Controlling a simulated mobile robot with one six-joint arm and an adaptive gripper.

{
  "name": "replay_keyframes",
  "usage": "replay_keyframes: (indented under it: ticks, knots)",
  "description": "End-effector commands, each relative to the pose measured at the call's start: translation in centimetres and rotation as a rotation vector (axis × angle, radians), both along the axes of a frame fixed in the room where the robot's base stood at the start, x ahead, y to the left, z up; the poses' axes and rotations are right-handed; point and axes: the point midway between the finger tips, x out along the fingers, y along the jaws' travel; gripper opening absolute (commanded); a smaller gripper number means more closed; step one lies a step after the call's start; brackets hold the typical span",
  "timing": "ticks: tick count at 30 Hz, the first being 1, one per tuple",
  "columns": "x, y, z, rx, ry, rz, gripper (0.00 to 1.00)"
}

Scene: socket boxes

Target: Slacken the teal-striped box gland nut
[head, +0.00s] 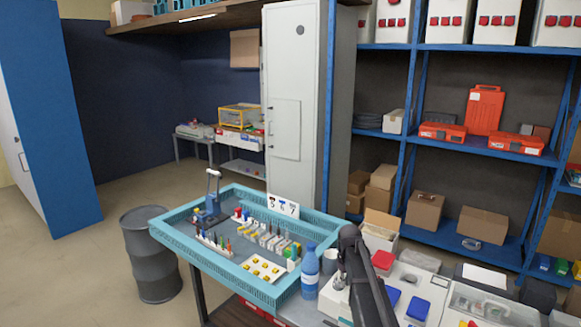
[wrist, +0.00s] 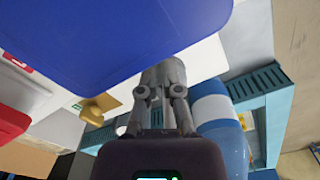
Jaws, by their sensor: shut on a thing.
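My gripper (wrist: 161,82) is shut, its grey fingers drawn together at the tips on something that they mostly hide. I cannot make out the gland nut there. A large blue lid-like part (wrist: 130,35) fills the top of the wrist view, close to the fingertips. A brass-coloured fitting (wrist: 97,108) sticks out from a white surface to the left of my fingers. In the head view, pale boxes with a blue top (head: 418,307) and a red top (head: 383,260) stand on the bench.
A blue bottle (head: 310,272) stands close beside my arm and is just right of my gripper in the wrist view (wrist: 222,135). A teal-rimmed tray (head: 177,248) of small parts lies left. An open cardboard box (head: 380,232) stands behind.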

Motion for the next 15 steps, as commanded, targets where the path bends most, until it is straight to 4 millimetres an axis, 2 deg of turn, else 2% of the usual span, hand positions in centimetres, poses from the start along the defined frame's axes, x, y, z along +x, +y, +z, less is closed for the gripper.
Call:
replay_keyframes:
  ticks: [15]
  knots:
    - [-0.47,-0.45,0.0,-0.001,-0.001,0.0,0.0]
